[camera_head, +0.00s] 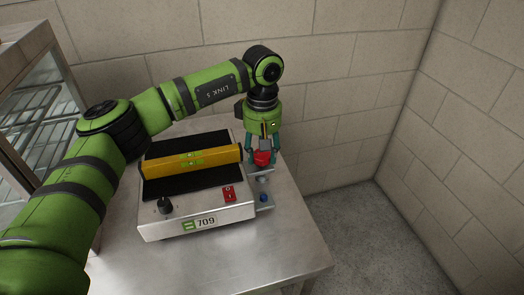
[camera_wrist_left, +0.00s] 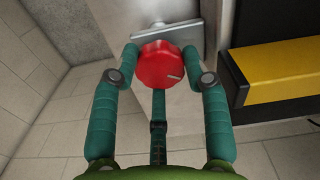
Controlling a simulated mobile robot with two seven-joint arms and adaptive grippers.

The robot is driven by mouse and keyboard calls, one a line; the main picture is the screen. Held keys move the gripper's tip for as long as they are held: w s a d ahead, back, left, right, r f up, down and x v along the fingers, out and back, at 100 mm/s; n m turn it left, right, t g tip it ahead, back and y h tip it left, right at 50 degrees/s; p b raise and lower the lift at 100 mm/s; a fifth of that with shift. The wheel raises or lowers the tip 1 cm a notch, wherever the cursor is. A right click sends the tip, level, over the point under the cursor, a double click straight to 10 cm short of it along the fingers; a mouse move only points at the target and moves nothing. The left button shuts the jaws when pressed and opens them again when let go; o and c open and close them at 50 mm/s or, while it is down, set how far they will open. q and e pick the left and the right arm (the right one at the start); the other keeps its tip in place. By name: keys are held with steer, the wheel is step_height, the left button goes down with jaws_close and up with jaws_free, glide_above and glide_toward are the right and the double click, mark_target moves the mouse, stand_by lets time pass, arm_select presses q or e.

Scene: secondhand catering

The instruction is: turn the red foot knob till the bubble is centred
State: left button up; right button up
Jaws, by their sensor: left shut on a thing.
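The red foot knob (camera_head: 262,158) sits at the right side of the machine, near its far right corner. In the left wrist view the knob (camera_wrist_left: 161,64) is round with a ridged edge and a pale mark at its lower right. A yellow spirit level (camera_head: 190,161) lies across the machine's black top. Its green vial shows, but the bubble is too small to place. My right gripper is in neither view.
The grey machine (camera_head: 158,228), marked 709, stands on a steel table (camera_head: 290,257). It has a black knob (camera_head: 165,205), a red switch (camera_head: 229,193) and a side bracket with a blue knob (camera_head: 264,198). A wire-shelved rack (camera_head: 40,130) stands left; block walls are close behind.

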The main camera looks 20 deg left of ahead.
mark_target(262, 153)
arm_select(q)
steer(key=shift+s+f, duration=0.15)
steer(key=shift+f, duration=0.15)
steer(key=o, duration=0.7)
steer(key=shift+o, duration=0.8)
steer(key=shift+r, duration=0.1)
step_height(262, 153, up, 12)
steer(key=shift+w, duration=0.25)
